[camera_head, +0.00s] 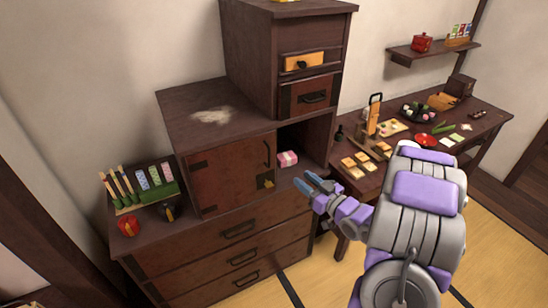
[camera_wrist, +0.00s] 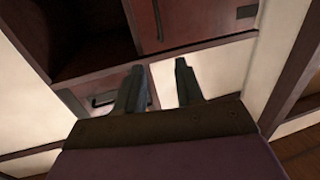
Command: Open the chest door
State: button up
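The chest (camera_head: 190,105) is dark wood and stands against the wall. Its reddish-brown door (camera_head: 228,175) covers the left part of the middle section, with a dark vertical handle (camera_head: 267,153) near its right edge and a small yellow piece low down. To the door's right, a dark compartment is uncovered. My gripper (camera_head: 304,183) is in front of that compartment's lower right, apart from the door handle. In the wrist view my gripper (camera_wrist: 160,72) has its two fingers spread with nothing between them. A reddish panel with a handle (camera_wrist: 157,20) shows beyond them.
Drawers (camera_head: 238,250) lie below the door. A low table (camera_head: 480,125) with food and dishes stands at right.

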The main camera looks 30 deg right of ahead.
jog(key=b+x, duration=0.2)
jog(key=x, duration=1.3)
jog(key=shift+w+b, duration=0.3)
jog(key=shift+w, duration=0.05)
jog(key=shift+a+f, duration=0.1)
jog(key=shift+c, duration=0.3)
grip_shut()
dwell(0.4)
